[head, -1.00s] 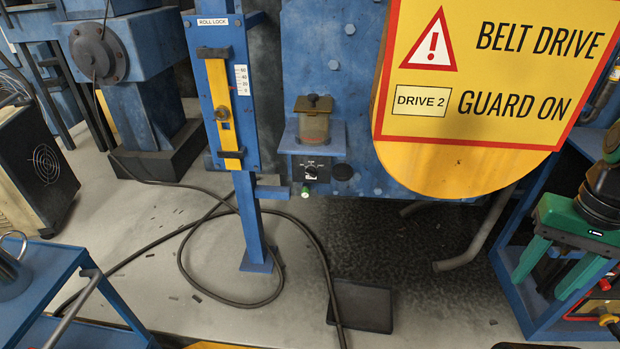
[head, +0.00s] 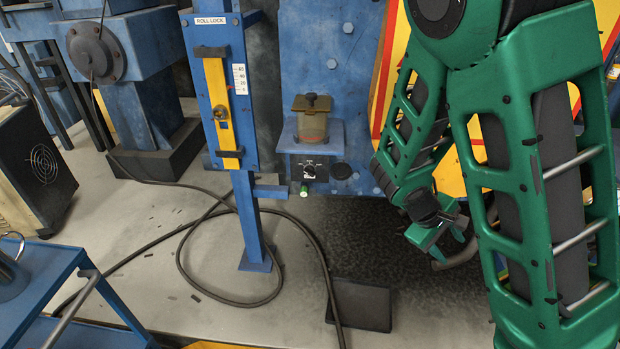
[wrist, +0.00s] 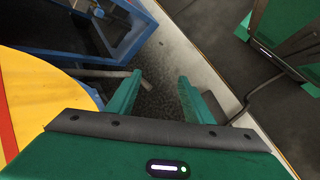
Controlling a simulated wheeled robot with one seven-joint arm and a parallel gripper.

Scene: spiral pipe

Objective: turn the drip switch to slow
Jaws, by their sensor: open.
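The drip switch (head: 309,172) is a small dark knob on a black label plate, below an oil cup (head: 313,118) on a blue bracket in the head view. The label lettering is too small to read. A small green-and-white knob or light (head: 304,191) sits just under the plate. The switch is not visible in the wrist view.
A yellow guard sign (head: 382,75) stands right of the switch, mostly behind my arm. A blue roll-lock post (head: 229,90) with a yellow bar stands to its left. A black cable (head: 190,240) loops over the floor, near a dark flat box (head: 362,305).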

